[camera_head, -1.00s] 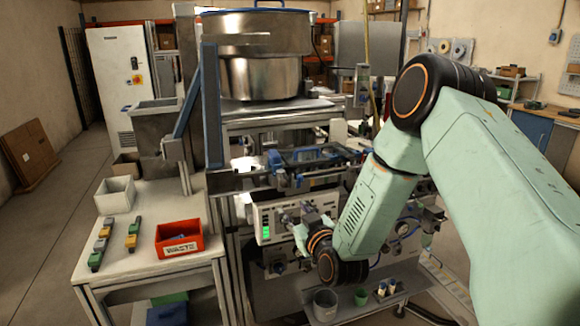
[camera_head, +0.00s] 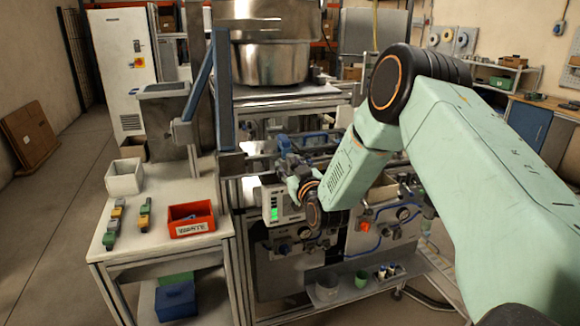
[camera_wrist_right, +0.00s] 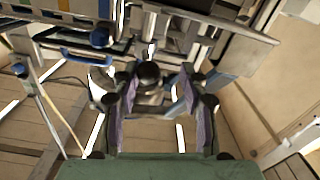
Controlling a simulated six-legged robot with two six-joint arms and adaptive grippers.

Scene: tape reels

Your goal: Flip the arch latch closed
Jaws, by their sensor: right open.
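My right gripper (camera_head: 284,152) is raised in front of the machine, just above the control box with the green display. In the wrist view the right gripper (camera_wrist_right: 157,82) is open, with one finger on each side. A dark round knob or bar end (camera_wrist_right: 148,74) shows between the fingers; I cannot tell whether they touch it. A blue curved handle (camera_wrist_right: 86,58) lies left of the fingers on the machine's rail. I cannot tell for certain which part is the arch latch; in the head view my gripper and arm cover part of this area. My left gripper is not in view.
The control box (camera_head: 274,206) and machine front lie below the gripper. A metal post with a blue brace (camera_head: 197,78) stands left of it. A red waste bin (camera_head: 191,220) and grey bin (camera_head: 124,178) stand on the side table (camera_head: 150,250). A large steel pot (camera_head: 270,62) stands behind.

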